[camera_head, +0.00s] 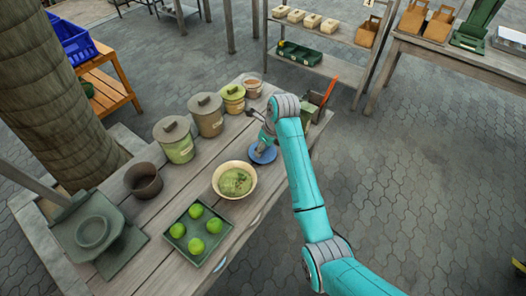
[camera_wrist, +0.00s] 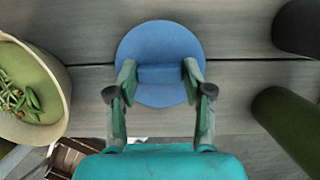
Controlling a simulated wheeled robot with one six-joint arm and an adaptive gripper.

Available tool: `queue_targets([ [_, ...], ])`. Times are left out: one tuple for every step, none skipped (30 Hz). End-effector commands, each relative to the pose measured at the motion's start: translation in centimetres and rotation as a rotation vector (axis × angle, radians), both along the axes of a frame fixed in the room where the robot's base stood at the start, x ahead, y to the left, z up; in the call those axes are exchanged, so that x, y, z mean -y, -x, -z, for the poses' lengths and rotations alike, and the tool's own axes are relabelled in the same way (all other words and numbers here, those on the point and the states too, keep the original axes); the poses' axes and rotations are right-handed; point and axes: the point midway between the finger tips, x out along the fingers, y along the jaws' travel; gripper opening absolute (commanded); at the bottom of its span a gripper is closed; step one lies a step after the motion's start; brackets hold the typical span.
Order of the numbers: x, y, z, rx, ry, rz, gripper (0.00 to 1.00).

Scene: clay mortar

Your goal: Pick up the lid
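A round blue lid (camera_head: 262,154) lies on the wooden table near its right edge. In the wrist view the lid (camera_wrist: 158,38) is a flat disc with a raised blue bar across its middle. My gripper (camera_head: 264,144) points down over it. In the wrist view my gripper's green fingertips (camera_wrist: 160,74) stand apart, one at each end of the bar. I cannot tell whether they press on it, as they hide its ends.
A cream bowl (camera_head: 234,180) of green food stands beside the lid. A green tray (camera_head: 197,232) of green fruits lies nearer the front. Several lidded canisters (camera_head: 207,116) line the far left side. A box with a red-handled tool (camera_head: 314,104) stands behind the wrist.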

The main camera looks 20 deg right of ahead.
Motion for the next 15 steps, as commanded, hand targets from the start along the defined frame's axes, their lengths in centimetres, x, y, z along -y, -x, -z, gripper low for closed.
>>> queue_targets([
  [0.0, 0.0, 0.0, 0.000, 0.000, 0.000, 0.30],
  [0.0, 0.0, 0.0, 0.000, 0.000, 0.000, 0.23],
  [0.0, 0.0, 0.0, 0.000, 0.000, 0.000, 0.23],
  [0.0, 0.0, 0.0, 0.000, 0.000, 0.000, 0.23],
  [0.0, 0.0, 0.0, 0.000, 0.000, 0.000, 0.23],
  [0.0, 0.0, 0.0, 0.000, 0.000, 0.000, 0.23],
  [0.0, 0.0, 0.0, 0.000, 0.000, 0.000, 0.23],
  [0.0, 0.0, 0.0, 0.000, 0.000, 0.000, 0.23],
  [0.0, 0.0, 0.0, 0.000, 0.000, 0.000, 0.23],
  [0.0, 0.0, 0.0, 0.000, 0.000, 0.000, 0.23],
  [0.0, 0.0, -0.1, 0.000, 0.000, 0.000, 0.23],
  [0.0, 0.0, -0.2, 0.000, 0.000, 0.000, 0.23],
  [0.0, 0.0, -0.4, 0.000, 0.000, 0.000, 0.23],
  [0.0, -0.1, -0.6, 0.001, -0.001, 0.000, 0.23],
  [0.0, -0.1, -1.0, 0.002, 0.000, 0.000, 0.23],
])
